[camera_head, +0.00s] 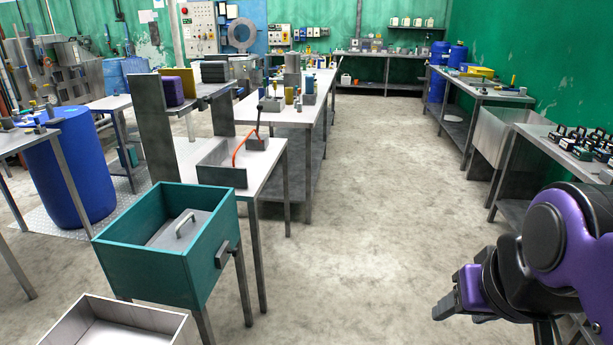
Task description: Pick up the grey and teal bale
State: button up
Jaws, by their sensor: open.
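I cannot pick out a grey and teal bale for certain. A dark grey, soft-looking block (213,71) lies on the raised shelf at left of centre, but I see no clear teal on it. My arm, purple and black, is folded at the lower right. My gripper (443,306) seems to be the dark end at its left, over the floor. It is open, holds nothing that I can see, and is far from the shelf; its fingers are small and partly hidden.
A teal bin (165,258) with a grey handled lid stands in front of the near left table (262,178). A white-edged tray (95,325) is at the lower left. A blue drum (72,170) stands left. Benches line the right wall. The middle floor is clear.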

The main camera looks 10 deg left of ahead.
aim_at(188, 235)
jog(key=i, duration=1.15)
jog(key=i+u, duration=0.15)
jog(key=i, duration=0.4)
jog(key=i+l+u, duration=0.15)
jog(key=i, duration=0.45)
jog(key=i+z, duration=0.2)
jog(key=z, duration=0.25)
jog(key=i+j+z, duration=0.15)
jog(key=z, duration=6.95)
